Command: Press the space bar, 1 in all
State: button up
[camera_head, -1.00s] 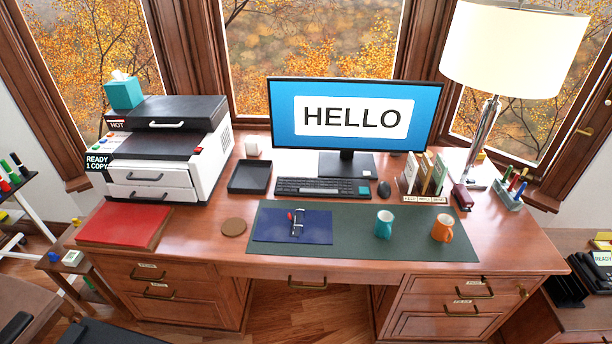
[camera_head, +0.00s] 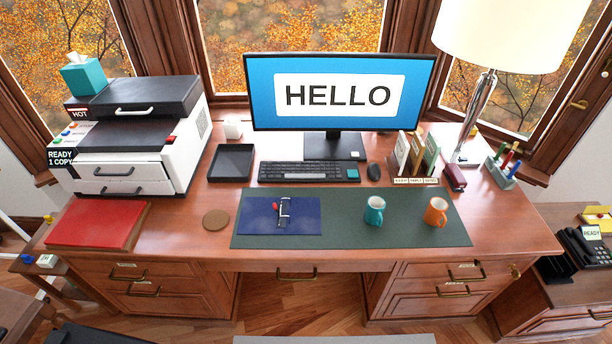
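A dark keyboard (camera_head: 308,172) lies on the wooden desk, just in front of the monitor's stand. Its space bar is too small to make out, but would be on the near row of keys. A teal patch shows at the keyboard's right end. The monitor (camera_head: 340,95) reads "HELLO" on a white panel over blue. My gripper is not in view.

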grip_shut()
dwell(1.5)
